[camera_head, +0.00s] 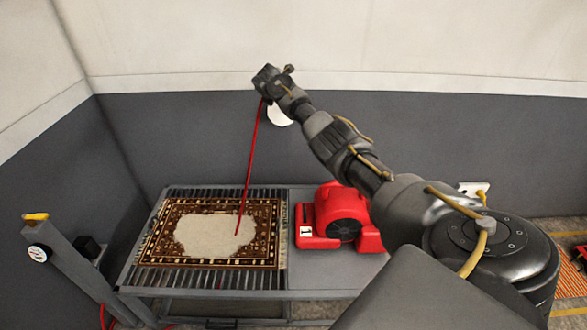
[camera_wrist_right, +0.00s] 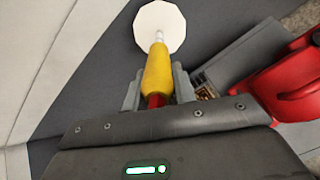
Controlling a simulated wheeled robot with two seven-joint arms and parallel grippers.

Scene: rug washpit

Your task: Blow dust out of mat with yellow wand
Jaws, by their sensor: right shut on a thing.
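The mat (camera_head: 158,232), brown and cream with a patterned border and a pale centre, lies flat on a slatted grey table (camera_head: 135,272). My right gripper (camera_head: 270,84) is raised above and behind the mat, near the back wall. In the right wrist view my right gripper (camera_wrist_right: 158,88) is shut on the yellow wand (camera_wrist_right: 158,68), with a finger on each side. A white many-sided disc (camera_wrist_right: 160,26) shows at the wand's pale tip. A thin red line (camera_head: 248,175), hose or rod, runs from my gripper down to over the mat; contact is unclear. My left gripper is out of view.
A red blower (camera_head: 345,215) sits at the table's right side, beside the mat. A grey post (camera_head: 65,260) with a yellow top and a round dial stands at the left. Dark-grey walls close off the back and left.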

